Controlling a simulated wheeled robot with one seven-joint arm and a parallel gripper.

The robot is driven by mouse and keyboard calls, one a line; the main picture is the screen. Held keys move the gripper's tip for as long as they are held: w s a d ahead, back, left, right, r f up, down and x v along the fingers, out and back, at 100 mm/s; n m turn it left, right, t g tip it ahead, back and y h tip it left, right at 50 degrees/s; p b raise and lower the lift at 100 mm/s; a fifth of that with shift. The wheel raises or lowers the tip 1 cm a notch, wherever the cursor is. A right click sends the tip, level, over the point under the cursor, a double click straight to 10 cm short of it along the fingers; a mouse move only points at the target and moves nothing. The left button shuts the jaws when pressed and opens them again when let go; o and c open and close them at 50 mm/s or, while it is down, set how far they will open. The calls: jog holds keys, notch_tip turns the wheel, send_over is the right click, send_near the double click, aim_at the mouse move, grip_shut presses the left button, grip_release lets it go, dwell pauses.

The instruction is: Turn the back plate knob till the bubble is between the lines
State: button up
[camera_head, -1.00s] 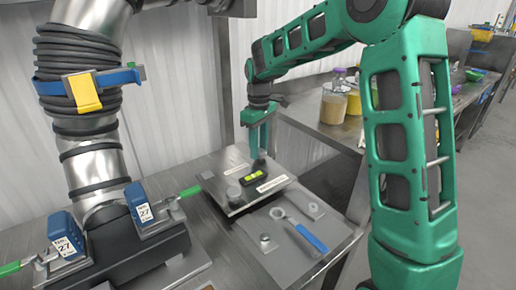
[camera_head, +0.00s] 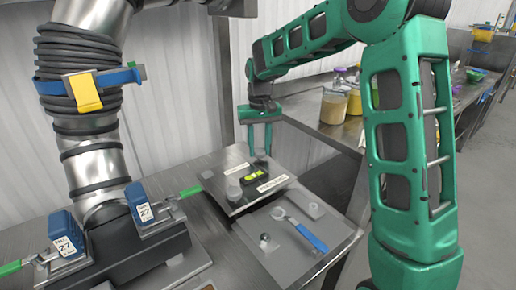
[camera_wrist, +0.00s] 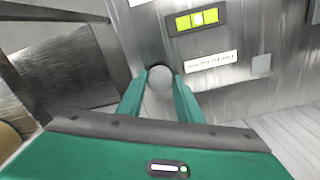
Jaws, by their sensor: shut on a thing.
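The metal back plate (camera_head: 228,199) lies on the bench with a yellow-green level vial (camera_head: 257,178) on it. In the wrist view the vial (camera_wrist: 181,22) shows a pale bubble (camera_wrist: 198,18) near its middle; its lines are too small to place exactly. My gripper (camera_head: 261,154) reaches down at the plate's far edge. In the wrist view my gripper (camera_wrist: 161,75) has one finger on each side of the round grey back knob (camera_wrist: 160,79) and is shut on it. A second round knob (camera_head: 233,190) stands at the plate's left side, free of my gripper.
A blue-handled wrench (camera_head: 303,231) lies on the lower plate in front. A large steel pipe with blue counters (camera_head: 66,234) and green-handled clamps stands left. Jars (camera_head: 333,106) stand on the bench behind right.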

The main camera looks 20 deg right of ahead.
aim_at(259, 150)
jog(key=shift+w+m, duration=0.1)
jog(key=shift+m, duration=1.6)
jog(key=o, duration=1)
jog(key=shift+o, duration=0.2)
jog(key=shift+r, duration=0.1)
notch_tip(259, 150, up, 11)
jog(key=shift+f, duration=0.2)
jog(key=shift+a, duration=0.1)
